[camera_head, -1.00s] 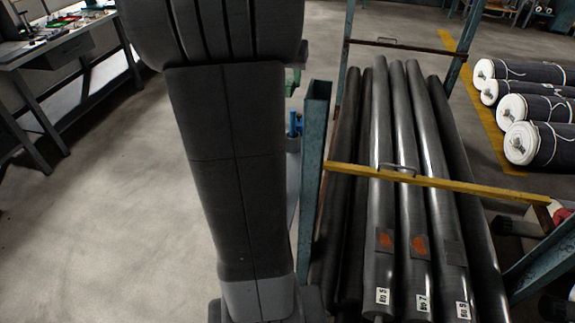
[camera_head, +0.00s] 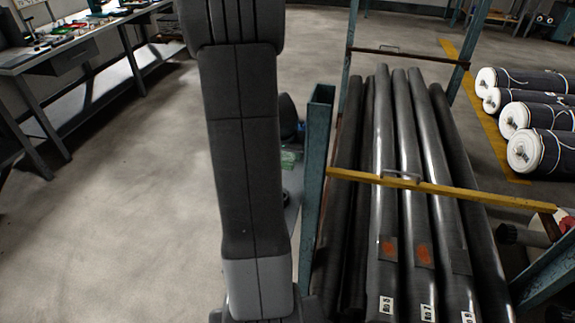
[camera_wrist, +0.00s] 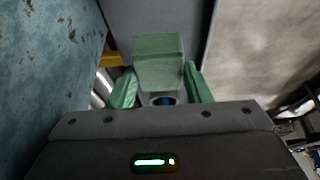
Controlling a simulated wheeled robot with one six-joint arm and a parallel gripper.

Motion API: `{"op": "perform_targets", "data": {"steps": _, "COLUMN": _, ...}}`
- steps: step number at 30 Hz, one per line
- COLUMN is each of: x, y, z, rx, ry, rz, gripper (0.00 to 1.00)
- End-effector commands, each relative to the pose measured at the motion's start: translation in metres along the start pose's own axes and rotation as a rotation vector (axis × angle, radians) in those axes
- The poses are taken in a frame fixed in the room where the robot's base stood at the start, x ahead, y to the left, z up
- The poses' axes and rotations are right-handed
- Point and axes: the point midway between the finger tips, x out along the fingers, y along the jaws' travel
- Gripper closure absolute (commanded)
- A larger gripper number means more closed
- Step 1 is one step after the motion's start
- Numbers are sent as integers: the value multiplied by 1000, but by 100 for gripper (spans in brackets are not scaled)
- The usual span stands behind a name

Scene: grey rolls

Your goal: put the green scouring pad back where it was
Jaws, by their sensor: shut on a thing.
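The green scouring pad (camera_wrist: 159,60) shows in the wrist view as a pale green block. My gripper (camera_wrist: 160,74) is shut on it, with a green finger on either side. In the head view a small green patch (camera_head: 288,160) shows between my arm and the blue rack post; I cannot tell whether it is pad or finger. My arm hides most of the gripper there. A small blue round thing (camera_wrist: 163,100) shows below the pad in the wrist view, partly hidden by the gripper body. The surface under the pad is hard to make out.
A worn blue rack post (camera_head: 317,190) stands close on the right of my gripper and fills the left of the wrist view. A yellow bar (camera_head: 440,188) crosses several long dark rolls (camera_head: 410,150). A workbench (camera_head: 90,40) stands far left. Open floor (camera_head: 120,200) lies between.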

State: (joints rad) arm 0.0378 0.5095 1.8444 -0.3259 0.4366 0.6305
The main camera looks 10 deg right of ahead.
Motion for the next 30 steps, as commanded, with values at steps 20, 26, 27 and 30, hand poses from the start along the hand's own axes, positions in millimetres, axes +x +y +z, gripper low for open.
{"op": "perform_targets", "data": {"steps": 20, "x": 41, "y": 0, "z": 17, "rx": 0, "ry": 0, "rz": -1, "gripper": 80}}
{"op": "perform_targets", "data": {"steps": 26, "x": 41, "y": 0, "z": 17, "rx": -1, "ry": 0, "rz": 0, "gripper": 34}}
{"op": "perform_targets", "data": {"steps": 27, "x": 41, "y": 0, "z": 17, "rx": -1, "ry": 0, "rz": 0, "gripper": 34}}
{"op": "perform_targets", "data": {"steps": 30, "x": 41, "y": 0, "z": 17, "rx": -1, "ry": 0, "rz": 0, "gripper": 34}}
